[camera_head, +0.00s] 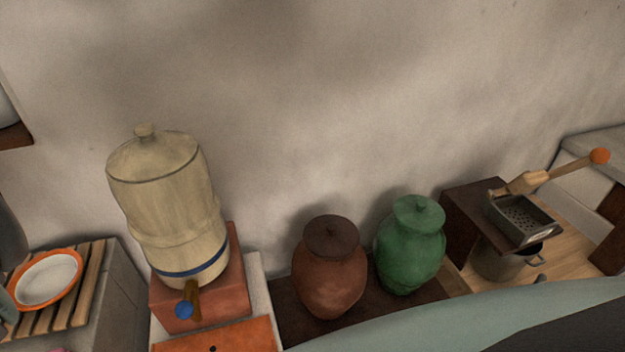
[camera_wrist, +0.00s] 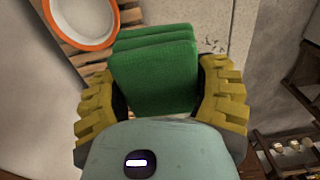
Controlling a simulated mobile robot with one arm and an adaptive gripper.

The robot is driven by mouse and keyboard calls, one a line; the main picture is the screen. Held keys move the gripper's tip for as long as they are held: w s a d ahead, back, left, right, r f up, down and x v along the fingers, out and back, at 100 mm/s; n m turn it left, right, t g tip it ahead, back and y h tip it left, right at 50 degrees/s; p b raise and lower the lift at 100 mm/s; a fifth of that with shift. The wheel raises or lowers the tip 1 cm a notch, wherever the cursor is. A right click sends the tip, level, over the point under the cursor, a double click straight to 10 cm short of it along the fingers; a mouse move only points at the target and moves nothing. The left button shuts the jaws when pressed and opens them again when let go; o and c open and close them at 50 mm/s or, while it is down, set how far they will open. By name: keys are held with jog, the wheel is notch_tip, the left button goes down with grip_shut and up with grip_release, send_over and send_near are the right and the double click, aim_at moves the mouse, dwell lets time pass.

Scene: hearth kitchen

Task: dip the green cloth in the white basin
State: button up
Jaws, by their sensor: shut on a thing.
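The green cloth (camera_wrist: 155,75) is a folded, thick block in the middle of the wrist view. My gripper (camera_wrist: 162,85) has its yellow ridged fingers on both sides of the cloth and is shut on it. The cloth is held in front of a slatted wooden rack. A white dish with an orange rim (camera_wrist: 82,18) lies on the rack beyond the cloth; it also shows in the head view (camera_head: 47,279). I cannot make out a separate white basin in either view. The gripper and cloth are not visible in the head view.
The slatted rack (camera_head: 66,308) is at the left. A beige lidded dispenser (camera_head: 165,205) with a blue-tipped tap stands on a red block (camera_head: 226,290). A brown jar (camera_head: 330,270), a green jar (camera_head: 410,250) and a grater box (camera_head: 522,220) stand to the right. A plain wall is behind.

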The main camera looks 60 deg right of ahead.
jog(key=shift+w+d+r+m, duration=0.3)
jog(key=shift+d+r+m, duration=0.1)
jog(key=shift+d+r, duration=0.2)
jog(key=shift+d+r+m, duration=0.4)
jog(key=shift+d+r, duration=0.2)
jog(key=shift+d, duration=0.1)
jog(key=shift+w+r, duration=0.1)
jog(key=shift+w, duration=0.1)
jog(key=shift+d+r, duration=0.1)
jog(key=shift+r, duration=0.1)
